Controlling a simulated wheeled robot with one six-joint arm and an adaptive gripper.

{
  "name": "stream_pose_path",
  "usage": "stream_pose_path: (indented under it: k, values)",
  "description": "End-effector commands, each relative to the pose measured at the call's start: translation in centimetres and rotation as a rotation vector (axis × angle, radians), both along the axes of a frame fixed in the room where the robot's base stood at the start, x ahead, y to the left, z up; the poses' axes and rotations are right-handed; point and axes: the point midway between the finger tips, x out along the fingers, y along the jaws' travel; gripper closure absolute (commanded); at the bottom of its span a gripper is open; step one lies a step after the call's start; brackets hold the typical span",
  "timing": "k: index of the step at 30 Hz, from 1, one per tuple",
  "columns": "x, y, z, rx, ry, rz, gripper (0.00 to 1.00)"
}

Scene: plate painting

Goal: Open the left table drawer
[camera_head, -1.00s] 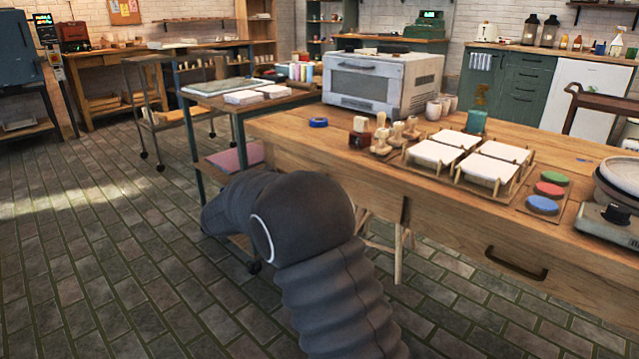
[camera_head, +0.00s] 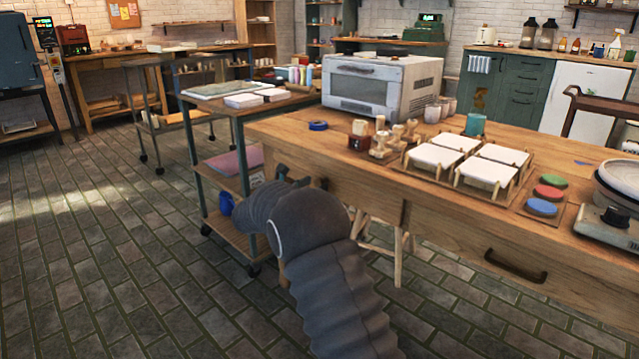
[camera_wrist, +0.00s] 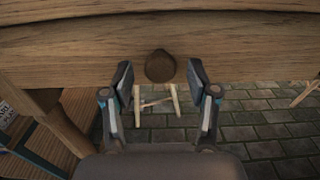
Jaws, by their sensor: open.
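The wooden table (camera_head: 290,130) stands right of centre in the head view. Its left drawer front (camera_head: 375,198) is partly hidden by my arm, and no gap shows around it. In the wrist view, a dark round handle (camera_wrist: 160,64) sits at the lower part of the wooden front (camera_wrist: 70,50). My gripper (camera_wrist: 160,76) is open, with one finger on each side of the handle and space between finger and handle on both sides. In the head view my gripper is mostly hidden behind my arm. The right drawer's dark handle (camera_head: 515,265) shows on a flush front.
A shelved cart (camera_head: 235,185) stands close left of the table. A wooden stool (camera_head: 398,255) is under the table. Tiles on racks (camera_head: 485,172), stamps (camera_head: 385,140) and an oven (camera_head: 372,85) stand on top. The floor at left is clear.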

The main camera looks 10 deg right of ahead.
Motion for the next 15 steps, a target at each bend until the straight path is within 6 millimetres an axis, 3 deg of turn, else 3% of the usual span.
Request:
stream_pose_path:
  k: [6,15]
  values:
    - [1.4,-1.9,0.0,0.000,0.000,-0.001,0.41]
    - [1.7,-2.3,0.0,0.000,0.000,0.000,0.41]
